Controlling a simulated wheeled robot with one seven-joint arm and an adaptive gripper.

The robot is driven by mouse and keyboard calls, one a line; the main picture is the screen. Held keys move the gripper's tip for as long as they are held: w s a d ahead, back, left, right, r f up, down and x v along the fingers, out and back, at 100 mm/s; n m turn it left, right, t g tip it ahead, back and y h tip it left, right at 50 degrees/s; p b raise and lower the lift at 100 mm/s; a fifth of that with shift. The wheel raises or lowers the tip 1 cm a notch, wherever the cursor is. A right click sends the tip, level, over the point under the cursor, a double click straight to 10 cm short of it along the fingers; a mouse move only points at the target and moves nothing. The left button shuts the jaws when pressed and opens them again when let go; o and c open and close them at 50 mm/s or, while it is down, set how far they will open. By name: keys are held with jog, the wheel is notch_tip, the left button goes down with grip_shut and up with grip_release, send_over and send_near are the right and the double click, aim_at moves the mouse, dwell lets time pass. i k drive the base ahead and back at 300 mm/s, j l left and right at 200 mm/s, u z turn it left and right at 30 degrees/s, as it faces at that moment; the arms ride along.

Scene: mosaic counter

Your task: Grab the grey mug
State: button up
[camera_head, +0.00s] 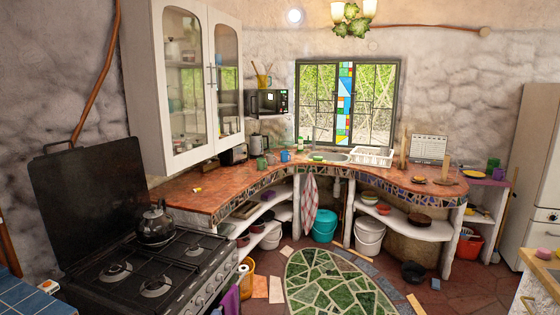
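Several small mugs stand close together on the left part of the curved counter (190,190), in front of the kettle. One is blue (285,156), one is green (270,159), and a duller grey-green mug (261,164) stands at their left. The mugs are very small in the picture, so I cannot tell for sure which is the grey one. My gripper is not in view.
A black stove (165,280) with a dark kettle (156,226) and raised lid stands at the left front. A white wall cabinet (195,85) hangs over the counter. A green mosaic (325,285) marks open floor in the middle. A white dish rack (372,157) stands by the sink.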

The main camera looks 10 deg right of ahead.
aim_at(271, 158)
jog(key=z, duration=0.15)
jog(key=i+z, duration=0.1)
jog(key=i, duration=0.8)
jog(key=i+z, duration=0.1)
jog(key=i, duration=2.9)
jog(key=i+j+u, duration=0.15)
jog(key=i+u, duration=0.15)
jog(key=i, duration=0.25)
jog(key=i+u, duration=0.35)
jog(key=i, duration=0.15)
jog(key=i+l+u, duration=0.1)
jog(key=i+u, duration=0.2)
jog(key=i, duration=0.25)
jog(key=i+l+u, duration=0.3)
jog(key=i, duration=0.2)
jog(key=j, duration=0.05)
